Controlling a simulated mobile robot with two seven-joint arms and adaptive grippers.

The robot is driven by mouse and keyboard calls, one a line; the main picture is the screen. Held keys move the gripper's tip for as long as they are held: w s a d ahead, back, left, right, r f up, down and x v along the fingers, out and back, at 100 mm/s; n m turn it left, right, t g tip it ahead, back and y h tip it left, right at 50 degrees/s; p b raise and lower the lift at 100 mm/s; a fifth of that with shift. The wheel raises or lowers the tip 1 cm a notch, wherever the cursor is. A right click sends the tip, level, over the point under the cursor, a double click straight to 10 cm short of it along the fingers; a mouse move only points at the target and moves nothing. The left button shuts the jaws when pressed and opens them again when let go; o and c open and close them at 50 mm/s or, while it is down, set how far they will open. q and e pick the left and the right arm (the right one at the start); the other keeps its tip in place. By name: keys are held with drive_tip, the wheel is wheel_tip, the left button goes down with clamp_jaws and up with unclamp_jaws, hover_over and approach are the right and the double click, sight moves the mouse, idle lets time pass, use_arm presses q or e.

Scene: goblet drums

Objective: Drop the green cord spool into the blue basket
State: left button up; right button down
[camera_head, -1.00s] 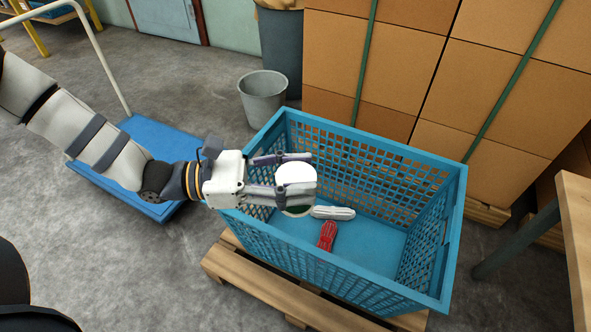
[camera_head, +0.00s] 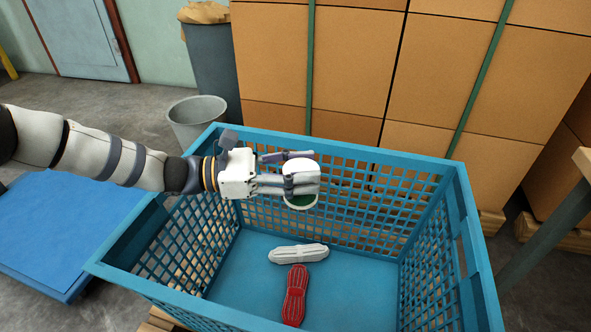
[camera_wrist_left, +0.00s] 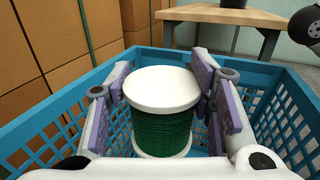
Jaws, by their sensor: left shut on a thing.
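The green cord spool has white end discs and green cord wound between them; it fills the middle of the left wrist view (camera_wrist_left: 163,128). In the head view the spool (camera_head: 303,184) shows mostly its white disc, with a little green below. My left gripper (camera_head: 302,178) is shut on the spool, one finger on each side, and holds it above the inside of the blue basket (camera_head: 480,260). The basket stands open at the top, its mesh walls around the space below the spool. My right gripper is not in view.
In the basket lie a white cord bundle (camera_head: 298,253) and a red cord bundle (camera_head: 295,295), apart from the spool. A grey bin (camera_head: 197,120) stands behind the basket, stacked cartons (camera_head: 350,60) rise at the back, and a blue platform (camera_head: 60,225) is at left.

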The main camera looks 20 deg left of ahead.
use_arm(q)
wheel_tip(320, 180, down, 4)
drive_tip(key=shift+f+b, duration=0.25)
drive_tip(key=shift+b, duration=0.75)
drive_tip(key=shift+r, duration=0.1)
drive_tip(key=o, duration=1.3)
drive_tip(key=shift+c, duration=0.2)
drive_tip(key=shift+a, duration=0.1)
drive_tip(key=v, duration=1.2)
